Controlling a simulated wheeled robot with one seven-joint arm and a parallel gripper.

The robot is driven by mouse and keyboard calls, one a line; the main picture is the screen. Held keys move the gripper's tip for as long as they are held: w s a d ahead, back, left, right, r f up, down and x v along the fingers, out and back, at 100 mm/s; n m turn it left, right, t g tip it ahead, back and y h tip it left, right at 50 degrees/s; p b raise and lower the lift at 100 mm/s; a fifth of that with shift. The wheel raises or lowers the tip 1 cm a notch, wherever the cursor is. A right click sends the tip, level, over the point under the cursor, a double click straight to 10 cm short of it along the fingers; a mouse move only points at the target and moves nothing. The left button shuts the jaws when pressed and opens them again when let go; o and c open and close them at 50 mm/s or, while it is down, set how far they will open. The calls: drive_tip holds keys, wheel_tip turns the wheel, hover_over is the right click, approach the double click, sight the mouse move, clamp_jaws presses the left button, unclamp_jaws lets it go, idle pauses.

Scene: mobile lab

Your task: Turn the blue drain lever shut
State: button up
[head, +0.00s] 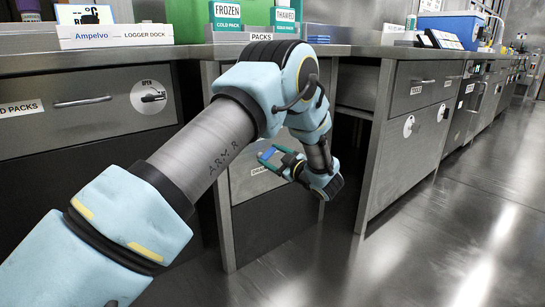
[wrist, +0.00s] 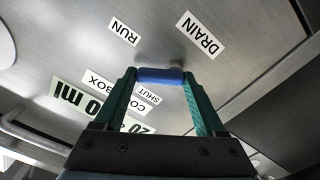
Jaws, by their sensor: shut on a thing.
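The blue drain lever (wrist: 160,76) shows in the wrist view as a short blue bar lying crosswise between the two green fingers of my gripper (wrist: 160,80). The fingertips press on both ends of the bar. Around it on the metal panel are labels reading DRAIN (wrist: 200,34), RUN (wrist: 123,32) and SHUT (wrist: 147,92). The lever's pivot is mostly hidden behind the bar. In the head view my gripper (head: 270,157) is low at the front of the middle cabinet, with a bit of blue between its fingers.
In the head view, a counter (head: 180,53) with boxes runs above. An open bay lies right of the middle cabinet, then another cabinet (head: 410,135). The floor (head: 440,250) at right is clear.

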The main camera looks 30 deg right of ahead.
drive_tip(key=n, duration=0.3)
drive_tip(key=n+b, duration=0.1)
drive_tip(key=n, duration=0.1)
drive_tip(key=shift+s+a+r+n, duration=0.1)
drive_tip(key=shift+a+r+n, duration=0.1)
drive_tip(key=shift+a+n, duration=0.15)
drive_tip(key=n+b, duration=0.1)
drive_tip(key=n, duration=0.1)
drive_tip(key=a+n+b, duration=0.1)
drive_tip(key=n, duration=0.2)
drive_tip(key=shift+s+r+n+b, duration=0.1)
drive_tip(key=shift+n+b, duration=0.15)
drive_tip(key=shift+b, duration=0.1)
drive_tip(key=o, duration=1.3)
drive_tip(key=shift+r, duration=0.1)
drive_tip(key=s+p, duration=0.1)
drive_tip(key=s, duration=0.2)
drive_tip(key=s+d+p, duration=0.1)
drive_tip(key=s, duration=0.3)
drive_tip(key=s+d+p, duration=0.1)
drive_tip(key=s, duration=0.2)
drive_tip(key=shift+s, duration=0.3)
drive_tip(key=shift+d, duration=0.1)
